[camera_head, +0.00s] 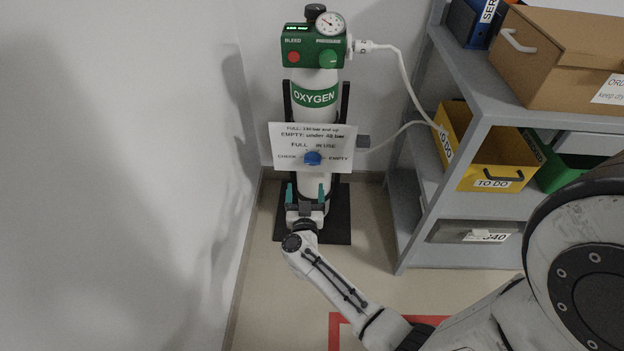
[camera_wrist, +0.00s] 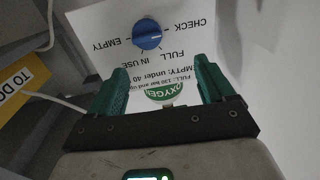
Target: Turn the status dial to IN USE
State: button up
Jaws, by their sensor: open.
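The status dial is a round blue knob (camera_head: 313,158) on a white card (camera_head: 340,135) on the oxygen cylinder. The card reads CHECK at left, FULL and IN USE above, EMPTY at right. In the wrist view the knob (camera_wrist: 147,34) shows upside down, and its pale mark seems to point towards CHECK. My gripper (camera_head: 306,190) is in front of the cylinder, below the card. Its teal fingers stand apart with nothing between them. In the wrist view my gripper (camera_wrist: 160,80) is apart from the knob, which lies beyond the fingertips.
The white cylinder (camera_head: 314,79) carries a green regulator head (camera_head: 300,45) with a gauge and hose. A grey shelf unit (camera_head: 478,92) stands close at right with a yellow TO DO bin (camera_head: 485,165). A wall is at left. Some floor in front is clear.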

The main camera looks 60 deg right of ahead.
aim_at(312, 164)
jog(key=shift+g, duration=0.5)
jog(key=b+x, duration=0.1)
jog(key=x, duration=0.2)
jog(key=s+b+x, duration=0.1)
jog(key=x, duration=0.3)
jog(key=f+b+x, duration=0.1)
jog(key=b+x, duration=0.1)
jog(key=x, duration=0.2)
jog(key=shift+s+d, duration=0.15)
jog(key=shift+d, duration=0.2)
jog(key=shift+m, duration=0.3)
jog(key=shift+c, duration=0.2)
jog(key=c, duration=1)
